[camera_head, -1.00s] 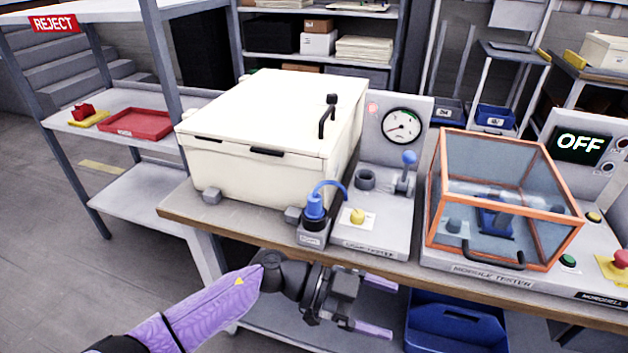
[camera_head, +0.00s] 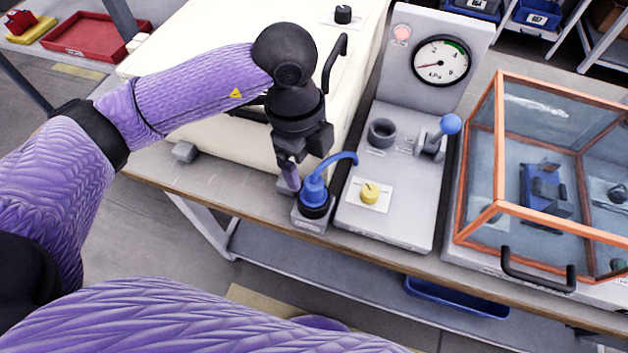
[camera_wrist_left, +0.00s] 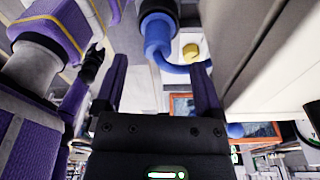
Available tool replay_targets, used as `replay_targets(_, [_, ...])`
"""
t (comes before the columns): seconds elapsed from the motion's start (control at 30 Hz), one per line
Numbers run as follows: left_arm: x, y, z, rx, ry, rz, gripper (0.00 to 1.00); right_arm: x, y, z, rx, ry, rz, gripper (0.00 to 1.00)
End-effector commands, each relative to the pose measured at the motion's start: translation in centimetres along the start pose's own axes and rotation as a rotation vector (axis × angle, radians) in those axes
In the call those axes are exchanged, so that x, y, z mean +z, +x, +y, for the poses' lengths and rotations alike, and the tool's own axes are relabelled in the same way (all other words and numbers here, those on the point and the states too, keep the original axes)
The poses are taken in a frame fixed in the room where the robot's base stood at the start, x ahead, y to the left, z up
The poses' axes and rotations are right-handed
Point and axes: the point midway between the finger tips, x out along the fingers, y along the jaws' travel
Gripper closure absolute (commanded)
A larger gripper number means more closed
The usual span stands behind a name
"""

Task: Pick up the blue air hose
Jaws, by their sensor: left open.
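The blue air hose (camera_head: 315,190) stands upright by its blue connector in a small grey holder (camera_head: 312,222) at the bench's front edge. Its thin tube curves right toward the grey tester. My left gripper (camera_head: 297,180) points down just behind and left of the connector; one purple finger shows beside it, and the other is hard to make out. In the left wrist view, the two fingers of my left gripper (camera_wrist_left: 158,62) are spread, with the hose's blue end (camera_wrist_left: 157,35) lined up between them near the tips. They do not grip it.
The grey tester with a yellow knob (camera_head: 369,193), a blue-topped lever (camera_head: 450,125) and a gauge (camera_head: 441,61) stands right of the hose. A cream box (camera_head: 205,125) is behind my left arm. An orange-framed clear case (camera_head: 500,140) stands farther right.

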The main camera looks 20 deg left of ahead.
Motion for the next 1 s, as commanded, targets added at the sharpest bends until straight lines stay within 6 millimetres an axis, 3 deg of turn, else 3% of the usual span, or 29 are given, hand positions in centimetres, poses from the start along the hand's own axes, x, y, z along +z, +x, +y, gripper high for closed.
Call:
replay_targets(0.03, [0.0, 1.3, 0.0, 0.004, 0.0, 0.001, 0.13, 0.3, 0.6, -0.1, -0.001, 0.0, -0.006, 0.41])
replay_targets(0.33, [-0.7, 6.6, 0.3, 0.005, 0.0, 0.003, 0.13, 1.1, 2.4, 0.4, 0.006, -0.003, -0.026, 0.41])
replay_targets(0.57, [-0.8, 6.8, 0.2, 0.0, 0.001, 0.004, 0.15, 1.5, 2.2, 1.5, 0.023, -0.006, -0.034, 0.41])
replay_targets(0.9, [-0.8, 6.8, 0.2, 0.0, 0.001, 0.004, 0.87, 1.4, 2.2, 1.1, 0.018, -0.004, -0.033, 0.41])
replay_targets(0.97, [-0.8, 6.8, 0.2, 0.0, 0.001, 0.004, 0.99, 1.4, 2.2, 1.0, 0.016, -0.003, -0.032, 0.41])
replay_targets(1.0, [-0.8, 6.7, 0.2, 0.0, 0.001, 0.004, 1.0, 1.4, 2.2, 1.0, 0.015, -0.003, -0.032, 0.41])
